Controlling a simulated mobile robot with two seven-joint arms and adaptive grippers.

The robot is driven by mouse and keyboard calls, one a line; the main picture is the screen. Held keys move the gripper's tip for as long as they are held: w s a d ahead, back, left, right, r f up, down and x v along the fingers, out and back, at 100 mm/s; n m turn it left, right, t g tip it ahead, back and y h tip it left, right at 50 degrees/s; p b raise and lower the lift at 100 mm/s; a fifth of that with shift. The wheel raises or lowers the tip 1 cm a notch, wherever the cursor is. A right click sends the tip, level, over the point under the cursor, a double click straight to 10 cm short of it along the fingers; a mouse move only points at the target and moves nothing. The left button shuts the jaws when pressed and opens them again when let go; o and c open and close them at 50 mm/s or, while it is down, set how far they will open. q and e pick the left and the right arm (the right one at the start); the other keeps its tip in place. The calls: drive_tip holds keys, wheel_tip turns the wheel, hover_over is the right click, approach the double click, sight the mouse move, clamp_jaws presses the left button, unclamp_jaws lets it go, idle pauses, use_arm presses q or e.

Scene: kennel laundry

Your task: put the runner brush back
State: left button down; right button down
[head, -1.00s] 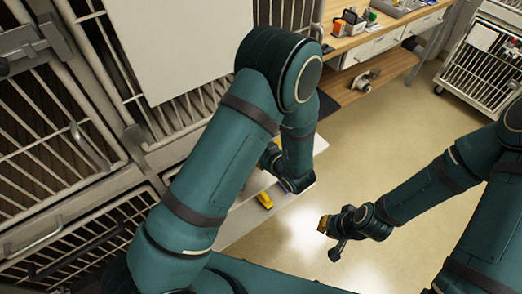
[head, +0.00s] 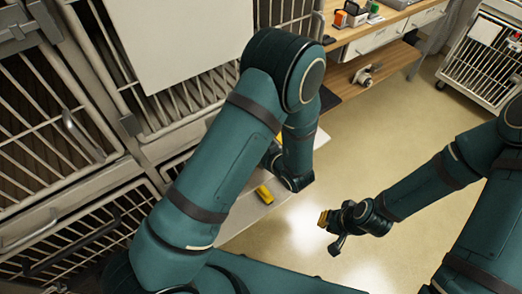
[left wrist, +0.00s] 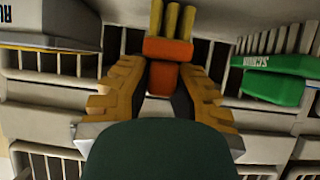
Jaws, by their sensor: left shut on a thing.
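In the left wrist view the runner brush (left wrist: 168,48), an orange block with yellow strands pointing up and an orange part below, stands between the tan fingers of my left gripper (left wrist: 162,76). The gripper is shut on it. In the head view my left arm hides the brush and most of that gripper; a yellow finger (head: 265,194) shows over a pale ledge (head: 240,217) by the cages. My right gripper (head: 324,219) hangs over bare floor at the centre right; its jaw opening is unclear.
Barred cages (head: 65,130) fill the left, with a pale panel (head: 178,45). A wooden bench (head: 375,30) with small items stands at the back, a wheeled cage (head: 485,60) at the far right. The left wrist view shows a green lettered object (left wrist: 270,80) and a grey one (left wrist: 50,30).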

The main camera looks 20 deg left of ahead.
use_arm(q)
drive_tip(key=shift+f, duration=0.25)
idle(0.5)
drive_tip(key=c, duration=1)
unclamp_jaws()
drive_tip(key=shift+o, duration=0.2)
drive_tip(key=v, duration=1.2)
drive_tip(key=shift+d+f, duration=0.1)
